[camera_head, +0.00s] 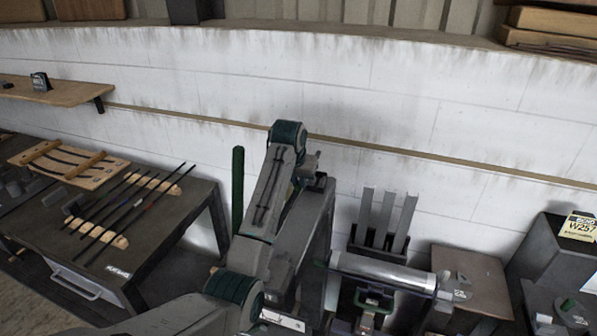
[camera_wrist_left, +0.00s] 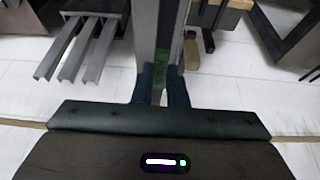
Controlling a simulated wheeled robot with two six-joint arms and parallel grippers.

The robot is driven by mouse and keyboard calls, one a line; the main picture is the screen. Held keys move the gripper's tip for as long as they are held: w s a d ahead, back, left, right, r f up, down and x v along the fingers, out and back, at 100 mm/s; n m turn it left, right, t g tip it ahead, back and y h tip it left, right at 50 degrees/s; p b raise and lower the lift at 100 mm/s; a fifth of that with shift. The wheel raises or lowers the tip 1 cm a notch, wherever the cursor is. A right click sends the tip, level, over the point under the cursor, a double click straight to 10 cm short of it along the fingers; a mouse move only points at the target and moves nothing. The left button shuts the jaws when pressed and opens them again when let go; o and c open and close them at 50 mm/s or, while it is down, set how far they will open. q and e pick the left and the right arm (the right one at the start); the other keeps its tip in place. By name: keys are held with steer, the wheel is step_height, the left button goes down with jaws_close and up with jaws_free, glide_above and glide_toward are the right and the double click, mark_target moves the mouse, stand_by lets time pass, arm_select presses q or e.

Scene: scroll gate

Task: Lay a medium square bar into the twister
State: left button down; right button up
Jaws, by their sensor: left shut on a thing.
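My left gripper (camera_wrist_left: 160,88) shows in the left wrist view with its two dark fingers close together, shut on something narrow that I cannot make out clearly. A grey upright with a green patch (camera_wrist_left: 161,65) lies behind the fingertips. In the head view the left arm rises from the bottom and folds over at the middle, and its gripper end (camera_head: 308,168) is partly hidden behind the arm. Several thin dark bars (camera_head: 128,205) lie on wooden rests on the left table. I cannot tell which machine is the twister. My right gripper is not in view.
A dark green upright (camera_head: 238,190) stands left of the arm. The table (camera_head: 195,215) holds a wooden rack (camera_head: 70,163). A white wall closes the back.

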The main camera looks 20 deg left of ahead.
mark_target(299, 192)
arm_select(q)
steer(key=shift+s+d+f, duration=0.15)
steer(key=shift+f, duration=2.5)
steer(key=shift+s+d+f, duration=0.1)
steer(key=shift+d+f, duration=0.05)
steer(key=shift+f, duration=0.8)
steer(key=shift+f+b, duration=0.3)
steer(key=shift+f, duration=1)
steer(key=shift+p, duration=0.35)
steer(key=shift+f, duration=0.25)
steer(key=c, duration=1.4)
jaws_free()
steer(key=shift+o, duration=0.2)
steer(key=shift+s, duration=0.1)
